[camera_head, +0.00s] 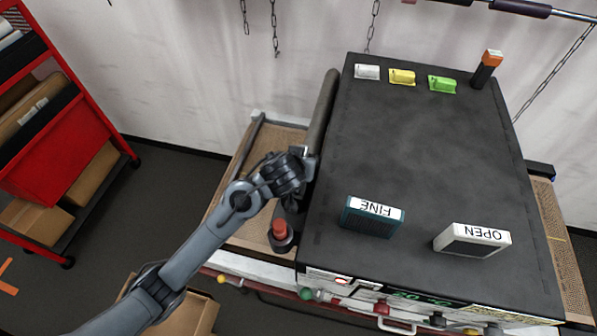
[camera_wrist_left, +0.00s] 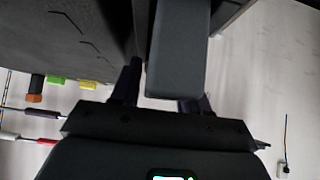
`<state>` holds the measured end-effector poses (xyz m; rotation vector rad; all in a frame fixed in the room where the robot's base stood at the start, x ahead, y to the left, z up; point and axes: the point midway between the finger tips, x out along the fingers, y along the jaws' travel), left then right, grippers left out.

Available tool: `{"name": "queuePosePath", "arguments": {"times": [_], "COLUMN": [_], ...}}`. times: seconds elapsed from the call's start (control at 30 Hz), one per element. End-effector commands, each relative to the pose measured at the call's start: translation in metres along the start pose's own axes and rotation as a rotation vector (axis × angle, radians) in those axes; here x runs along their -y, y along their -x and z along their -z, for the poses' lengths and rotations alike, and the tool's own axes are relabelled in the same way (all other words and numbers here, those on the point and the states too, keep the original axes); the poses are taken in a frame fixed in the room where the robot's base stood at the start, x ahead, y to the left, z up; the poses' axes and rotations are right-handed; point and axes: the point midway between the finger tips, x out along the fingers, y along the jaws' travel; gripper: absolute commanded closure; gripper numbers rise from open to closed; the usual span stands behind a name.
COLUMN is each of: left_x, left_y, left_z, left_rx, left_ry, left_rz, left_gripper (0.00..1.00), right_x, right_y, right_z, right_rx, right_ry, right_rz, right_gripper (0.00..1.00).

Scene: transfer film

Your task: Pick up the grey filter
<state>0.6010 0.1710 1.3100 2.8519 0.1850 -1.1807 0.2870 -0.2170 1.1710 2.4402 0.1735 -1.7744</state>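No piece is labelled as the grey filter. The closest match is a small pale grey-white piece (camera_head: 367,72) at the far left of the dark table top (camera_head: 425,150), beside a yellow piece (camera_head: 402,77) and a green piece (camera_head: 441,84). My left gripper (camera_head: 308,160) is at the table's left edge, well apart from the pale piece. In the left wrist view, its fingers (camera_wrist_left: 158,90) stand apart on either side of a dark grey bar end (camera_wrist_left: 178,50); I see no clear grip on it. My right gripper is in no view.
A teal FINE block (camera_head: 371,217) and a white OPEN block (camera_head: 472,240) stand near the front. An orange-topped dark post (camera_head: 486,69) stands at the back right. A long grey roller (camera_head: 321,120) runs along the left edge. The table's middle is clear.

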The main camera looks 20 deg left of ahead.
Motion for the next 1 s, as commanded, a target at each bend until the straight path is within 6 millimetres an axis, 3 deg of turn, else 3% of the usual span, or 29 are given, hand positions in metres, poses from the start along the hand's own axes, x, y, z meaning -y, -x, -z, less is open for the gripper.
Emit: {"name": "queuePosePath", "arguments": {"times": [0.03,0.27,0.63,1.0], "left_x": [0.0,0.0,-0.001,-0.002], "left_y": [0.0,0.0,0.006,0.048], "left_z": [0.0,0.0,0.007,0.049], "left_rx": [0.0,0.0,-0.002,-0.004], "left_ry": [0.0,0.0,0.001,0.002], "left_rz": [0.0,0.0,-0.003,-0.004], "left_gripper": [0.63,0.99,0.99,0.99], "right_x": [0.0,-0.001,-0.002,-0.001], "right_y": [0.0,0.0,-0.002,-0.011], "right_z": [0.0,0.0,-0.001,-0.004], "right_rx": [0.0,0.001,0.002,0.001], "right_ry": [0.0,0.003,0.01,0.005], "right_rz": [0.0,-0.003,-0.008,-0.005], "right_gripper": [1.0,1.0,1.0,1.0]}}
